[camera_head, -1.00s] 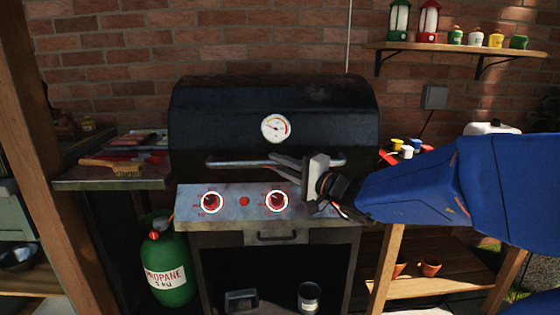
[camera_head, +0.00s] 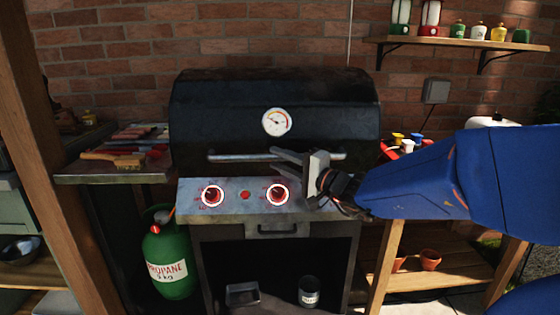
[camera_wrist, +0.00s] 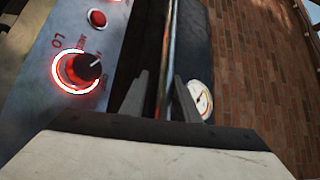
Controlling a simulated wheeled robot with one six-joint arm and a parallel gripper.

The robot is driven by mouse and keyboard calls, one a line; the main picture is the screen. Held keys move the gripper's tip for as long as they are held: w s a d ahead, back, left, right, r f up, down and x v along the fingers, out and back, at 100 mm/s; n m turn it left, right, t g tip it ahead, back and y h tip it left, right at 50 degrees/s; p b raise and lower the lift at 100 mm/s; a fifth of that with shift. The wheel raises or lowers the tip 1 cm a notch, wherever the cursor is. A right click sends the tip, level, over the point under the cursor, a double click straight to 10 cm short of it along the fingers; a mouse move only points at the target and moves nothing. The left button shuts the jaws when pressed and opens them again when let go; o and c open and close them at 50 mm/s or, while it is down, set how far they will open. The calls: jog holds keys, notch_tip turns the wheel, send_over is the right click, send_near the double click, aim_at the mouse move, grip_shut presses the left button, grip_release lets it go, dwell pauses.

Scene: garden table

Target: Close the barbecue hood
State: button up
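The barbecue hood (camera_head: 225,110) is black with a round white gauge (camera_head: 277,122). It is down over the grill body, its lower edge just above the control panel (camera_head: 227,207). A metal bar handle (camera_head: 235,156) runs across its front. My gripper (camera_head: 288,157) is at the right half of the handle, coming from the right. In the wrist view, my gripper's two dark fingers (camera_wrist: 160,102) stand apart, with the handle (camera_wrist: 168,60) running between them. Whether either finger touches the handle is not clear.
The panel has two knobs with lit red rings (camera_head: 213,196). A side shelf (camera_head: 115,176) holds tools on the left. A green propane bottle (camera_head: 168,262) stands below it. A wall shelf (camera_head: 460,42) with lanterns and jars is at upper right. The brick wall is close behind.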

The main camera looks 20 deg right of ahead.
jog(key=v, duration=0.7)
jog(key=shift+s, duration=0.2)
jog(key=shift+d, duration=0.1)
dwell(0.5)
jog(key=s+a+f+n+g, duration=0.8)
jog(key=s+a+f+g, duration=0.3)
jog(key=s, duration=0.4)
jog(key=s+d+f+n+h, duration=0.1)
jog(key=s+d+f+h, duration=0.1)
jog(key=s+d+h, duration=0.2)
jog(key=s+d+f+n+h, duration=0.2)
jog(key=s+d+f+h, duration=0.1)
jog(key=d, duration=0.6)
jog(key=shift+s+d+f+h, duration=0.25)
jog(key=shift+s+h, duration=0.5)
jog(key=shift+h, duration=0.45)
